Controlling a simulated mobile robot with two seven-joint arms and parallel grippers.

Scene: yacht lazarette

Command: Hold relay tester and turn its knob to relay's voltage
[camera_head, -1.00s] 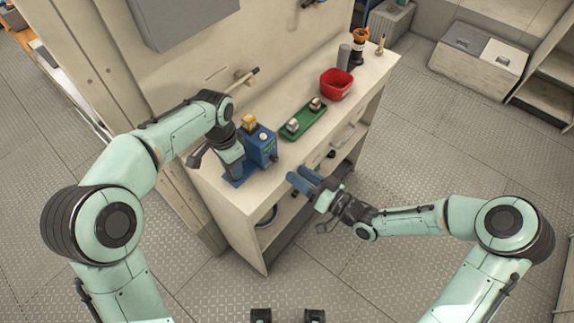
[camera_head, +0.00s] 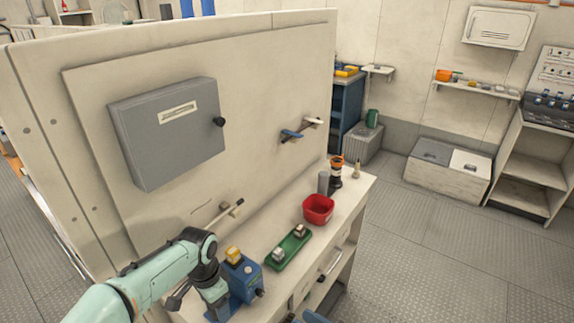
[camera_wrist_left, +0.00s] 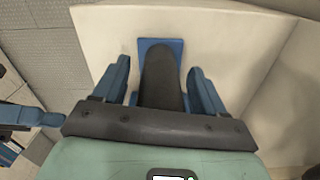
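The relay tester (camera_head: 246,280) is a blue box on the bench top, with a yellow relay (camera_head: 233,255) on top. A small dark knob (camera_head: 260,292) shows on its front side; its setting is too small to read. My left gripper (camera_head: 217,306) is at the tester's left side. In the left wrist view its two blue fingers (camera_wrist_left: 160,85) stand apart, either side of a dark elongated grip (camera_wrist_left: 160,80) above a blue plate (camera_wrist_left: 150,43). Gaps show on both sides. My right gripper is mostly cut off; a blue part of it (camera_head: 316,317) shows at the bottom edge.
A green tray (camera_head: 271,262) with two small relays stands beyond the tester. A red bin (camera_head: 318,198), a grey cylinder (camera_head: 323,182) and an orange-topped bottle (camera_head: 336,165) stand farther along the bench. A grey wall cabinet (camera_head: 168,133) hangs above on the panel.

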